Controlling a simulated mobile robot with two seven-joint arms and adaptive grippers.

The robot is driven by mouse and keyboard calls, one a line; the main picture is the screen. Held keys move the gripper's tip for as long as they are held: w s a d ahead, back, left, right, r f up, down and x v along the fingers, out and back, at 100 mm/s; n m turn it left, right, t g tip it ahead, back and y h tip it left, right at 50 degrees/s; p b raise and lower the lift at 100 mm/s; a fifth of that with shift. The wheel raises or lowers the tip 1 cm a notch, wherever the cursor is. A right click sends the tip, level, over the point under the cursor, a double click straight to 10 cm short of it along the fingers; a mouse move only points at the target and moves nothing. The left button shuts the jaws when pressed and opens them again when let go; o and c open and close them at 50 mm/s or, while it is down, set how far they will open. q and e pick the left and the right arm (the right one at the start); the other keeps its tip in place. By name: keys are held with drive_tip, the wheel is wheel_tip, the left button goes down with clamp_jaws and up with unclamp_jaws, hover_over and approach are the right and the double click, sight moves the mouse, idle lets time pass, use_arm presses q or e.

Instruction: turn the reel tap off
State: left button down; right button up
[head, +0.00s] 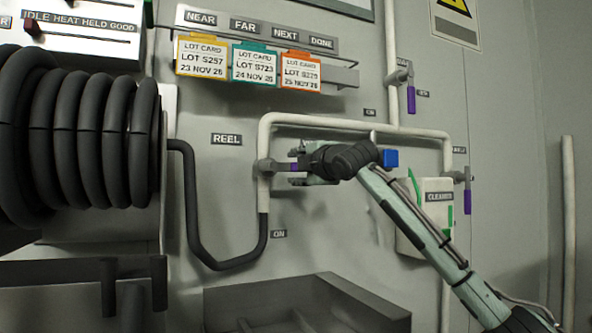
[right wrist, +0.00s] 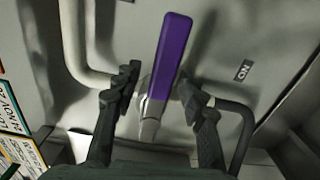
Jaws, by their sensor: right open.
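The reel tap (head: 267,167) sits on the white pipe right of the REEL label (head: 227,139). Its purple lever (head: 294,167) points right, and part of it is hidden by my right gripper (head: 297,168). In the right wrist view the purple lever (right wrist: 170,55) stands between the two fingers of my right gripper (right wrist: 160,86). The fingers are apart, one on each side, with gaps showing. An ON label (head: 279,233) is on the wall below the tap; an ON label also shows in the right wrist view (right wrist: 243,70). My left gripper is out of view.
The black hose (head: 191,210) runs from the reel (head: 85,125) to the pipe below the tap. Other purple-handled taps are at top (head: 410,99) and right (head: 467,195). A CLEANED box (head: 438,215) hangs behind my right arm. A grey tray (head: 310,300) is below.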

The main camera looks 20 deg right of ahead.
drive_tip(key=shift+s, duration=0.1)
drive_tip(key=s, duration=1.1)
drive_tip(key=shift+s+d, duration=0.2)
drive_tip(key=shift+s, duration=0.2)
